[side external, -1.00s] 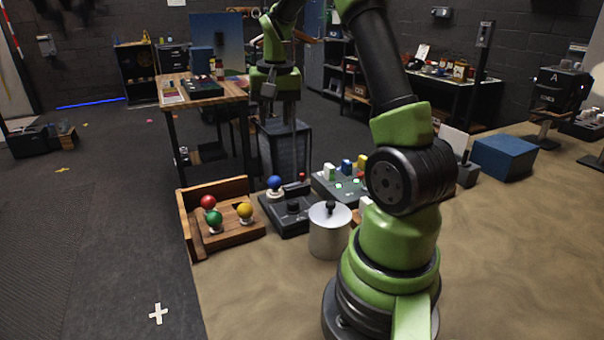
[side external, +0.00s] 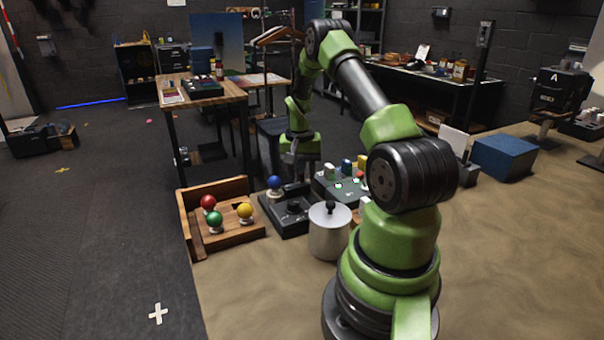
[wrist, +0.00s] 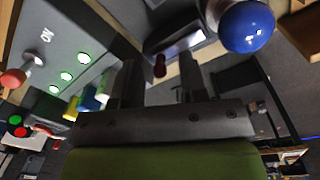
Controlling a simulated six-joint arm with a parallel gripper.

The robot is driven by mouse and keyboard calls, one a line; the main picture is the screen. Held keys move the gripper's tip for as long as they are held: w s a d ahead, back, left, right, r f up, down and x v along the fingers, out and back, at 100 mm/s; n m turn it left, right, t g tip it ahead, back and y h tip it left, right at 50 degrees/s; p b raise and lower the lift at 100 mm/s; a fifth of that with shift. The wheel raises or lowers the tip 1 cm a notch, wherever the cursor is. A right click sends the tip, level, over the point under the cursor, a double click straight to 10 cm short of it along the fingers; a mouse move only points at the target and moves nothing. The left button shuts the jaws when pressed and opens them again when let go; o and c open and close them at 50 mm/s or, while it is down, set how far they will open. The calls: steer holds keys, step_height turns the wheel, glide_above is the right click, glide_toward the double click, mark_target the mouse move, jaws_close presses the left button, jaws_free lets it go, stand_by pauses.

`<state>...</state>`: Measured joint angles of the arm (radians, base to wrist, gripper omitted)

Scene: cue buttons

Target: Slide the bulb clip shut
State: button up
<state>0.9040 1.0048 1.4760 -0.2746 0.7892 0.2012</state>
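The blue bulb (side external: 274,182) stands on the left back of a black knob box. It is large at the top right of the wrist view (wrist: 247,25). A dark sliding clip (wrist: 180,35) lies beside the bulb there, with a small reddish handle (wrist: 160,66) on its near side. My gripper (side external: 298,178) points down at the back of the box, just right of the bulb. In the wrist view my gripper (wrist: 159,68) is open, and the handle shows in the gap between its fingers. I cannot tell if either finger touches it. In the side view my gripper hides the handle.
A wooden tray (side external: 235,236) with red, green and yellow balls is at left. A metal canister (side external: 329,234) stands in front of the box. A panel (side external: 335,190) with coloured switches and lit green buttons is close at right. A blue box (side external: 503,157) stands farther right.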

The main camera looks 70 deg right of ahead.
mark_target(293, 184)
steer(key=shift+f, duration=0.3)
jaws_close()
steer(key=shift+w+a, duration=0.75)
jaws_free()
steer(key=shift+r, duration=0.1)
step_height(293, 184, up, 10)
steer(key=shift+w, duration=0.2)
